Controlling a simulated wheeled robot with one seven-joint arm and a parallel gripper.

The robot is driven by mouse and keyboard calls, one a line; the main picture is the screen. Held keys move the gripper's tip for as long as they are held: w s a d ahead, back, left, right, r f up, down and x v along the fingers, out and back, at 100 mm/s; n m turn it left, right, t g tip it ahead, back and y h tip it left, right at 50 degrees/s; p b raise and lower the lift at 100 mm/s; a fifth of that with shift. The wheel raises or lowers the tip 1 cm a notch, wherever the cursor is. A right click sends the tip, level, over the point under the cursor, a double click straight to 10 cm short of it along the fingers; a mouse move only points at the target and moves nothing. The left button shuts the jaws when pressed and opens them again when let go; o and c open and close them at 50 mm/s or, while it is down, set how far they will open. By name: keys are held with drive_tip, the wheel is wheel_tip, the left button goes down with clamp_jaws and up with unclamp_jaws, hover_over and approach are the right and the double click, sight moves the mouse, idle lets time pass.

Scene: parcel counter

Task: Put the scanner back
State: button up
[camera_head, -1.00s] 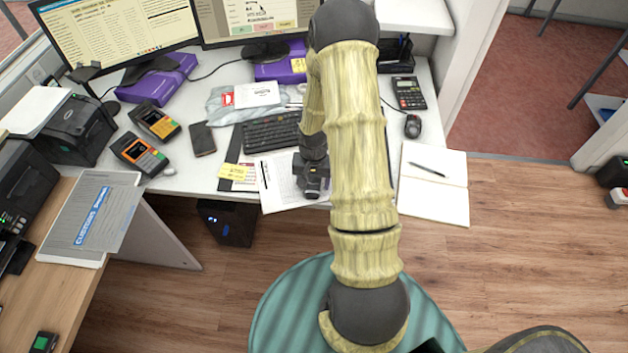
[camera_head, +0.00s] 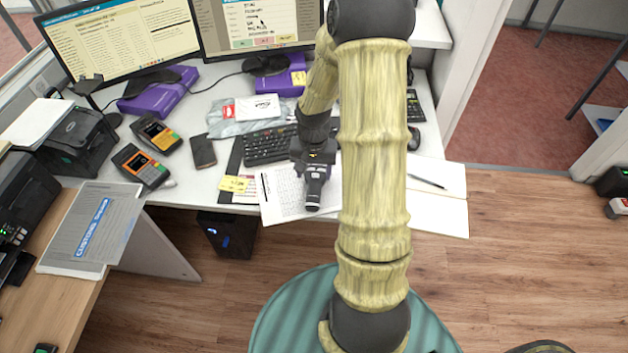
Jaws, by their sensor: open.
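My gripper (camera_head: 314,190) is over the printed sheet (camera_head: 282,192) at the desk's front edge, pointing down. It is open, though its fingers are small and dark from here. I cannot tell whether the dark piece at its tip is only fingers or also part of a scanner. No scanner shows clearly. A black stand (camera_head: 88,84) with an angled top and thin stem rises in front of the left monitor; I cannot tell whether its top holds anything. My arm hides part of the desk to the right of the gripper.
A keyboard (camera_head: 268,146) lies just behind the gripper, left of my arm. Two card terminals (camera_head: 140,163) and a dark wallet-like item (camera_head: 203,152) lie further left. An open notebook (camera_head: 437,205) with a pen is on the right. Purple boxes (camera_head: 160,90) sit under the monitors.

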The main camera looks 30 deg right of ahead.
drive_tip(key=shift+r, duration=0.7)
drive_tip(key=s+a+r+n+t, duration=0.2)
drive_tip(key=s+a+r+n, duration=0.4)
drive_tip(key=s+a+r, duration=0.4)
drive_tip(key=shift+s+a+r+n+t, duration=0.35)
drive_tip(key=shift+a+r, duration=0.2)
drive_tip(key=shift+a, duration=0.5)
